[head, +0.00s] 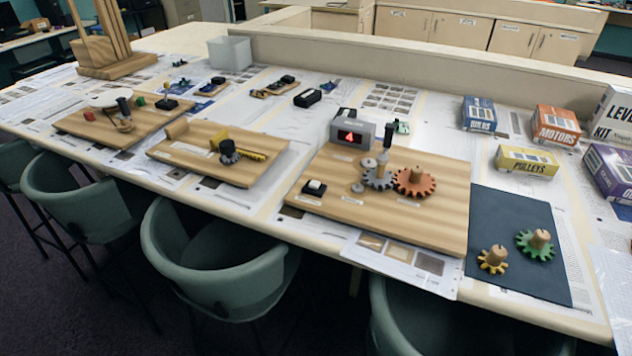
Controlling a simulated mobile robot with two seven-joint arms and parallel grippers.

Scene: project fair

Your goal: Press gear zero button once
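A wooden gear board (400,222) lies on the long table, right of the middle. At its front left is a small black box with a white button top (315,186), which appears to be the zero button. A grey counter box (352,134) at the back of the board shows a red digit that looks like 4. A grey gear (378,178) and an orange-red gear (414,182) sit on the board, close together, with a dark-handled crank (389,138) by the grey gear. Neither of my grippers is in view.
A dark mat (520,215) holds a green gear (536,244) and a yellow gear (493,259). Several boxes, including a yellow pulleys box (527,161), stand right. Other wooden boards lie left. Green chairs (215,265) line the front edge.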

